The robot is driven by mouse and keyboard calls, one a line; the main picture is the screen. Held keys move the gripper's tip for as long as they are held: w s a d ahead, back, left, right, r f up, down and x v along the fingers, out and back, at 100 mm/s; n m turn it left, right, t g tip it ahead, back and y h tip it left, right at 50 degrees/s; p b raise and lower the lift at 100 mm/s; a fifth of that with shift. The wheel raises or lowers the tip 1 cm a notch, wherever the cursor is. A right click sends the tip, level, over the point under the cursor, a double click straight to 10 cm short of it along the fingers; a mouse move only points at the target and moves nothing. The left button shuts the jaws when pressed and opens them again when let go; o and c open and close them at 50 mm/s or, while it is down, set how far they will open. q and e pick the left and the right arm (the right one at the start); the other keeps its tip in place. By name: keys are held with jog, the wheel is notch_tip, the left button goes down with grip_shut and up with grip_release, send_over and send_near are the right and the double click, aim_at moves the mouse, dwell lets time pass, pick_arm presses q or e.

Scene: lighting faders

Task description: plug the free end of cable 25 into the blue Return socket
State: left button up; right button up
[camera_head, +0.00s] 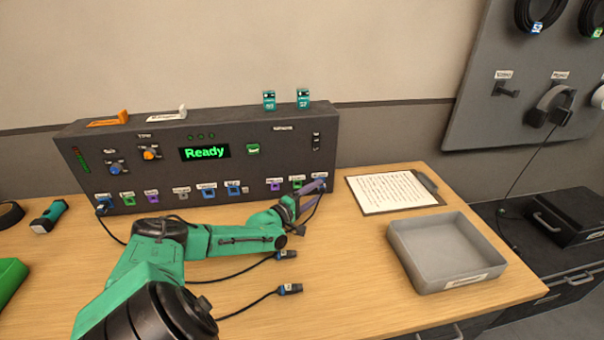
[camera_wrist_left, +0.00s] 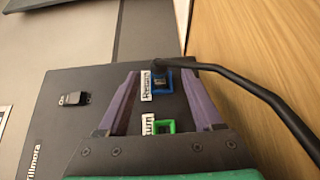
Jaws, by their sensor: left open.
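The blue Return socket (camera_wrist_left: 160,90) is at the right end of the panel's socket row. My left gripper (camera_head: 317,193) is open in front of the panel. Two loose cable plugs lie on the table, an upper one (camera_head: 286,254) and a lower one (camera_head: 290,289). Their numbers are unreadable, so I cannot identify cable 25.
The dark console (camera_head: 230,120) shows "Ready". A green socket (camera_wrist_left: 164,127) sits beside the Return socket. A clipboard (camera_head: 392,191) and an empty grey tray (camera_head: 480,270) lie on the right. A flashlight (camera_head: 48,216) lies at the left.

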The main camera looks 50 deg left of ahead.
pick_arm(q)
jog(key=s+p, duration=0.3)
jog(key=s, duration=1)
jog(key=shift+s+r, duration=0.1)
jog(key=shift+s, duration=0.05)
jog(key=shift+s+a, duration=0.1)
jog(key=shift+s, duration=0.1)
